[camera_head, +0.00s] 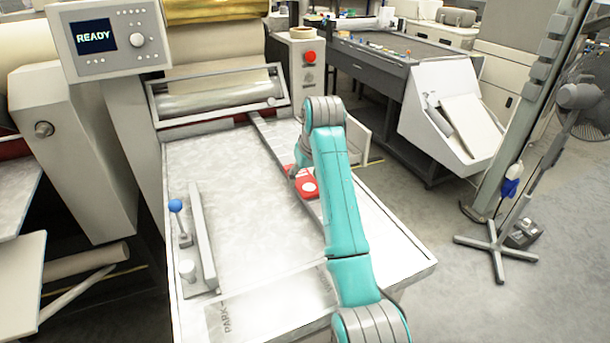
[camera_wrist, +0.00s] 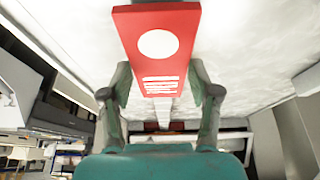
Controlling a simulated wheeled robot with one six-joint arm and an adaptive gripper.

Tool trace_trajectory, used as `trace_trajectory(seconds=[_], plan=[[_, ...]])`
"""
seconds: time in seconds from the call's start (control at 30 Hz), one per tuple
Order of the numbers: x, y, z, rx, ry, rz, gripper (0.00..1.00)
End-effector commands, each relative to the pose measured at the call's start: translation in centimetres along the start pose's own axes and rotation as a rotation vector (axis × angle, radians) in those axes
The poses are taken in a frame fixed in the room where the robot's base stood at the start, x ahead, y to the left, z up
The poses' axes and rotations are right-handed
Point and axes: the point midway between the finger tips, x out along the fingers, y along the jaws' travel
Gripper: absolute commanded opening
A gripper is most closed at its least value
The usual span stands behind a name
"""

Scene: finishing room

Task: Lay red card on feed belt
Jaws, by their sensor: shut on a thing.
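The red card (camera_head: 308,187) has a white disc and white lettering. In the head view it is over the right part of the pale feed belt (camera_head: 215,165), near the long metal guide strip, partly hidden by my arm. In the wrist view the red card (camera_wrist: 183,45) points away from me, its near end between the fingers. My gripper (camera_wrist: 160,88) is shut on the card's side edges; in the head view my gripper (camera_head: 294,172) is small and mostly hidden. I cannot tell whether the card touches the belt.
A roller behind a guard bar (camera_head: 215,98) spans the belt's far end. A blue-knobbed lever (camera_head: 176,207) and a raised bar (camera_head: 203,235) stand at the left. A READY panel (camera_head: 105,38) overhangs the left side. The middle of the belt is clear.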

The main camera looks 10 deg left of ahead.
Motion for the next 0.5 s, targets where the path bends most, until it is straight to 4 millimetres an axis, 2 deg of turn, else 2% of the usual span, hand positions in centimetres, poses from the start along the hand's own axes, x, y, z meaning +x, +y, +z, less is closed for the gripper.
trace_trajectory(seconds=[0.37,0.4,0.47,0.5], plan=[[0.81,0.0,0.34,0.0,0.0,0.0,0.35],[0.79,0.0,0.32,0.0,0.0,0.0,0.69],[0.78,0.0,0.32,0.0,0.0,0.0,0.84],[0.78,0.0,0.32,0.0,0.0,0.0,0.86]])
